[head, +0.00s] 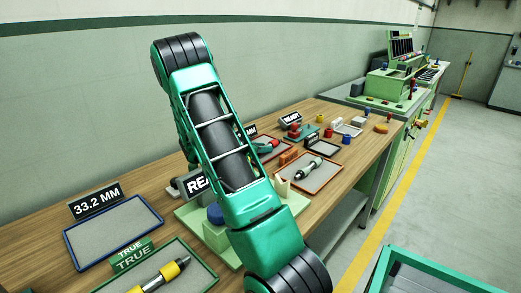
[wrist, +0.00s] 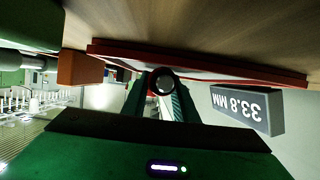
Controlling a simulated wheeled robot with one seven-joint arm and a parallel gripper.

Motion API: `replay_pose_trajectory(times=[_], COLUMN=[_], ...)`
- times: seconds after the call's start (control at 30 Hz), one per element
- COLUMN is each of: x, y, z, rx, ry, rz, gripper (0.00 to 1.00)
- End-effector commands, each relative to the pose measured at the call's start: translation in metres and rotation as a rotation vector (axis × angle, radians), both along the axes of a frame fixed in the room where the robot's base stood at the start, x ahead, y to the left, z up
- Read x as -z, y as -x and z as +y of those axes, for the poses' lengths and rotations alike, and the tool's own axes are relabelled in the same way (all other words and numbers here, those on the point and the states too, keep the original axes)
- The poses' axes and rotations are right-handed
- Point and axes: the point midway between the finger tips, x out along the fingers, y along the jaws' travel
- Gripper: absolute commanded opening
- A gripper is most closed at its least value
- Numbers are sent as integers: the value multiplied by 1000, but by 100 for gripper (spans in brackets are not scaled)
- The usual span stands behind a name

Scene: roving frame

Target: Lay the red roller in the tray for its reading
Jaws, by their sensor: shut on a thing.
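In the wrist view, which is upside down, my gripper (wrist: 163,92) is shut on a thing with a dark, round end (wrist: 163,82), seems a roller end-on.
A blue-rimmed tray (head: 78,250) with a 33.2 MM sign (head: 96,201) is empty. A green-rimmed tray (head: 207,269) holds a yellow and black roller (head: 160,275). An orange-rimmed tray (head: 323,183) holds a white and dark green roller (head: 308,168).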

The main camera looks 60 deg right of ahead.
Motion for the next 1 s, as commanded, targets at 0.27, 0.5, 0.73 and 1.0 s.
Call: replay_pose_trajectory(times=[0.27,0.5,0.73,1.0], x=[1,1,-5,-25], y=[0,-1,-4,-10], z=[0,1,14,63], rx=[-1,-2,-6,-7], ry=[-1,-1,-1,-1], rz=[-1,-1,-1,-2], gripper=[45,45,45,45])
